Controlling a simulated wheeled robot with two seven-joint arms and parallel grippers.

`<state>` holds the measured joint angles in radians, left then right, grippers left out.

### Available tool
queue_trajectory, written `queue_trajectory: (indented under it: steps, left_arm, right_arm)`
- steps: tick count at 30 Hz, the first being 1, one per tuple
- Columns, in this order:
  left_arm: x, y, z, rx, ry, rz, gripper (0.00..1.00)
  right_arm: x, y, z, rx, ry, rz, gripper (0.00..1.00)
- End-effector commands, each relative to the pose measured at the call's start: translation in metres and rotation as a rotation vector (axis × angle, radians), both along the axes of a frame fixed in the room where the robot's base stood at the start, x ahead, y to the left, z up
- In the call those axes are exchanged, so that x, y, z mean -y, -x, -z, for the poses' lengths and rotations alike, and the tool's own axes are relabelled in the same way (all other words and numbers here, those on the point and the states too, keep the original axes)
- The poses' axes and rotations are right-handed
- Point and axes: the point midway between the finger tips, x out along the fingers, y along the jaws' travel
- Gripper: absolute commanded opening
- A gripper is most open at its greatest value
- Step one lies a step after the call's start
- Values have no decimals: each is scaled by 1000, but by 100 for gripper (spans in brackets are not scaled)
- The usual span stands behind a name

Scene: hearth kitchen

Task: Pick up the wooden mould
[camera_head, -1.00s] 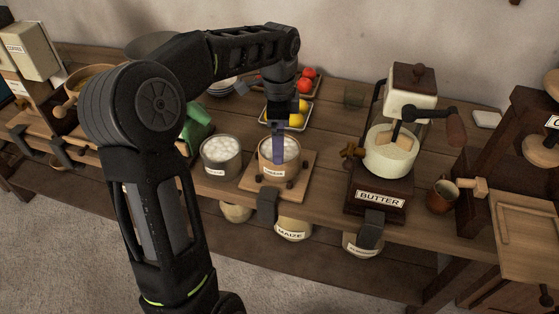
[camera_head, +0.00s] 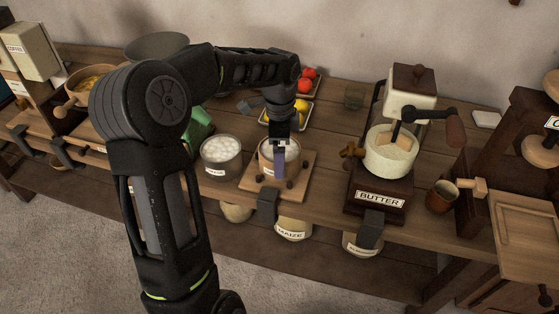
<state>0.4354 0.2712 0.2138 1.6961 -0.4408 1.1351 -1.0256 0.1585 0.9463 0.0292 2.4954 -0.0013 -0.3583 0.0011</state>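A round, light-wooden tub (camera_head: 264,163) with white contents, which looks like the wooden mould, stands on a small wooden board (camera_head: 254,186) on the counter. My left gripper (camera_head: 279,164) reaches down to it from above. One bluish finger hangs in front of the tub's near wall and covers part of its front and label. The other finger is hidden, so I cannot tell how wide the gap is or whether the finger touches the wall. The tub is upright on the board. My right gripper is not in view.
A grey labelled pot of white lumps (camera_head: 214,164) stands close left of the tub. Several dark knobs ring the board. A butter churn (camera_head: 384,175) stands to the right, and a fruit tray (camera_head: 301,120) lies behind. Bare counter shows between board and churn.

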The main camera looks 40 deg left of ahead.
Motion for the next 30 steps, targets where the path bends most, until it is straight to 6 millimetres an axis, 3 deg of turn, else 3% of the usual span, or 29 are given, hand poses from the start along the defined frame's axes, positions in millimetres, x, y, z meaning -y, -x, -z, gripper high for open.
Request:
queue_trajectory:
  steps: [6,30]
  left_arm:
    - [0,0,0,0,0,0,100]
    - [0,0,0,0,0,0,35]
  right_arm:
    - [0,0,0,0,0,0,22]
    - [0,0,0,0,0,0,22]
